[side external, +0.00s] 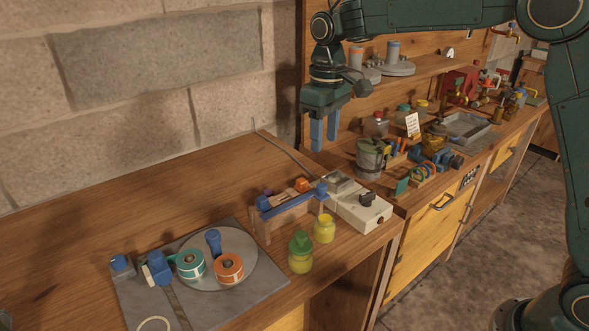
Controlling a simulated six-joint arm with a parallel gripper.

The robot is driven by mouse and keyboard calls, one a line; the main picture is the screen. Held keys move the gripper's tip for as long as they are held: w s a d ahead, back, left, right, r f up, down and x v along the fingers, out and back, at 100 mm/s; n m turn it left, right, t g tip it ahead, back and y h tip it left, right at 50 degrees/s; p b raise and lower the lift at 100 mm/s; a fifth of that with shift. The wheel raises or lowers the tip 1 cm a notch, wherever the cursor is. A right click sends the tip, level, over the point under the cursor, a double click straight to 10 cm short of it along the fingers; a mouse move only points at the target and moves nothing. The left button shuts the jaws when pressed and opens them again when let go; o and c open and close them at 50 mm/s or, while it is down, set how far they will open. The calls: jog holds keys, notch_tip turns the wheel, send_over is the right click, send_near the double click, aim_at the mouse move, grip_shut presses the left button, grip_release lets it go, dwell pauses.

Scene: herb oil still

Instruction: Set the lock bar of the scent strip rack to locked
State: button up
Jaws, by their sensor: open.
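What looks like the scent strip rack is a small wooden frame (263,229) near the middle of the near bench. A blue bar (288,200) runs along its top, with a blue block at its right end. A small orange piece (302,185) and other small parts sit just behind the bar. I cannot tell whether the bar is locked. My gripper (324,144) hangs with its blue fingers pointing down, apart and empty. In the picture it is above and a little right of the rack, touching nothing visible.
A white box with a dark knob (359,206) stands right of the rack. A green-topped jar (300,254) and a yellow jar (324,229) stand in front. A grey plate (205,308) with tape rolls lies at front left. The bench's back left is clear.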

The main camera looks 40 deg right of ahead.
aim_at(322, 185)
notch_tip(322, 185, down, 12)
jog(key=shift+r, duration=0.25)
dwell(0.3)
jog(key=shift+c, duration=0.4)
